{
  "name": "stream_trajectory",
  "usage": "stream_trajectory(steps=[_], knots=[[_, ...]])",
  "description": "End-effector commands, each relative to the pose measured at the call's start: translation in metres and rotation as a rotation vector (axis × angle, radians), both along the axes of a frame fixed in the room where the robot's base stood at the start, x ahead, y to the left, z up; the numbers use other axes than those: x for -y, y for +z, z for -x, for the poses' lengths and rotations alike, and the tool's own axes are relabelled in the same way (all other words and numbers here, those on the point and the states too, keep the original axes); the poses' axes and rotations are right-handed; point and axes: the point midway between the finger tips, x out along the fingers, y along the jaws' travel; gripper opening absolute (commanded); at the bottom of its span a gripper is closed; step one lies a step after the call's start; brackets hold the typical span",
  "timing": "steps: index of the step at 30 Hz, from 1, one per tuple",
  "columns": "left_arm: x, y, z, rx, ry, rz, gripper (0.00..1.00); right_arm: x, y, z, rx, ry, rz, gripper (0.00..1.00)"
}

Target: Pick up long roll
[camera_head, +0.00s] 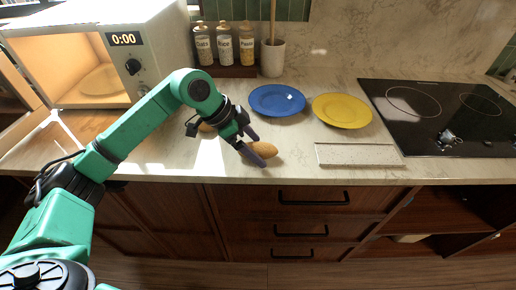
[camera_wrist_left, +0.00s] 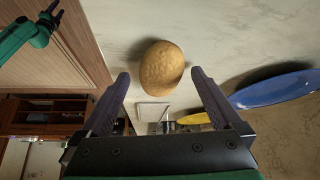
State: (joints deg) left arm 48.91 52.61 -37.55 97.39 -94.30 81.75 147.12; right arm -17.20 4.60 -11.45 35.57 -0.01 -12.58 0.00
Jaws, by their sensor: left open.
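A tan, oval bread roll (camera_head: 264,150) lies on the counter near its front edge, below the blue plate. My left gripper (camera_head: 254,145) comes down to it from the left, with its purple fingers apart at the roll's left end. In the left wrist view the roll (camera_wrist_left: 162,68) appears as a rounded loaf just ahead of the open fingertips (camera_wrist_left: 160,76), with nothing gripped. A second brown roll (camera_head: 206,127) is partly hidden behind my left wrist. I cannot tell from its visible part how long it is.
A blue plate (camera_head: 277,99) and a yellow plate (camera_head: 341,110) lie behind the roll. A pale speckled board (camera_head: 358,154) lies to its right, then a black cooktop (camera_head: 440,115). An open microwave (camera_head: 140,60), several bottles (camera_head: 224,45) and a utensil crock (camera_head: 272,58) stand behind.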

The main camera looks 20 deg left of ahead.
Motion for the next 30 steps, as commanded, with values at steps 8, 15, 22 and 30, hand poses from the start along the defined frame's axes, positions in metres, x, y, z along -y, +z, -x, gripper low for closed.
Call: stream_trajectory(steps=[8,15,22,30], knots=[[0.000,0.000,0.000,0.000,0.000,0.000,0.08,0.000,0.000,0.000,0.000,-0.001,0.000,0.50],[0.000,0.001,0.000,0.001,0.001,0.000,0.08,0.000,0.000,0.000,0.000,-0.001,0.000,0.50],[0.000,0.028,-0.001,0.006,0.000,0.001,0.08,0.000,-0.001,0.000,0.000,-0.001,0.000,0.50],[0.001,0.129,-0.001,0.009,0.000,0.002,0.07,-0.001,0.001,0.000,-0.001,-0.001,-0.001,0.50]])
